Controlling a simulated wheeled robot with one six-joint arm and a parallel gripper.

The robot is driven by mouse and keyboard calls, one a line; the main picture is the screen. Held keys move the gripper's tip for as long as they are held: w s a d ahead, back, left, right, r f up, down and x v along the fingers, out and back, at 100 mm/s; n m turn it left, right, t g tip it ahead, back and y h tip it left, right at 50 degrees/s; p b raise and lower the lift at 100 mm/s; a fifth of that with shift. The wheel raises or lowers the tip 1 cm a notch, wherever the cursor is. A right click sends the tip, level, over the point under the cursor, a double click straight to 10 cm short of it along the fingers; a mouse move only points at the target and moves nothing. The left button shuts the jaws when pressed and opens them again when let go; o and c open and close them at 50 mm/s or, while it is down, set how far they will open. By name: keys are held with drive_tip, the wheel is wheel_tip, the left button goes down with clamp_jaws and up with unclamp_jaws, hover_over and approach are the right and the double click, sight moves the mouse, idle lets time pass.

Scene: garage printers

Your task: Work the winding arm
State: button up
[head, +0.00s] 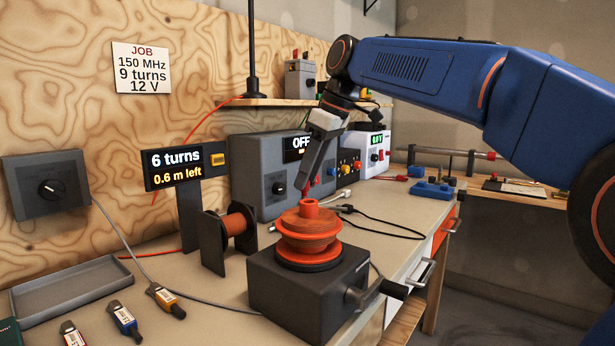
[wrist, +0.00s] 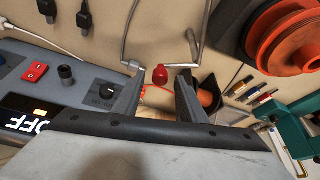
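The winder is a dark box (head: 310,285) with an orange spool (head: 310,240) on top, and the spool shows in the wrist view's upper right corner (wrist: 290,35). A bent grey rod (wrist: 195,45) with a red knob (wrist: 160,75) appears beside the spool in the wrist view; it looks like the winding arm. My gripper (head: 306,188) hangs near the spool's top in the head view. In the wrist view its two fingers (wrist: 160,88) are apart, with the red knob showing in the gap; I cannot tell whether they touch it. A crank with a black grip (head: 385,288) is on the box's right side.
A counter display (head: 175,168) reads 6 turns and 0.6 m left; a sign (head: 141,68) reads 150 MHz, 9 turns, 12 V. A wire reel (head: 230,240) stands left of the winder. A grey unit (head: 262,180) showing OFF is behind. Tagged plugs (head: 124,318) and a tray (head: 75,290) lie front left.

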drive_tip(key=shift+a+f, duration=0.15)
drive_tip(key=shift+f, duration=0.2)
drive_tip(key=shift+w, duration=0.1)
clamp_jaws()
drive_tip(key=s+d+m+t+h, duration=0.2)
drive_tip(key=s+d+m+h, duration=0.1)
drive_tip(key=m, duration=0.9)
drive_tip(key=shift+s+d+t, duration=0.4)
drive_tip(key=shift+s+d, duration=0.3)
drive_tip(key=shift+s, duration=0.15)
drive_tip(key=shift+h, duration=0.3)
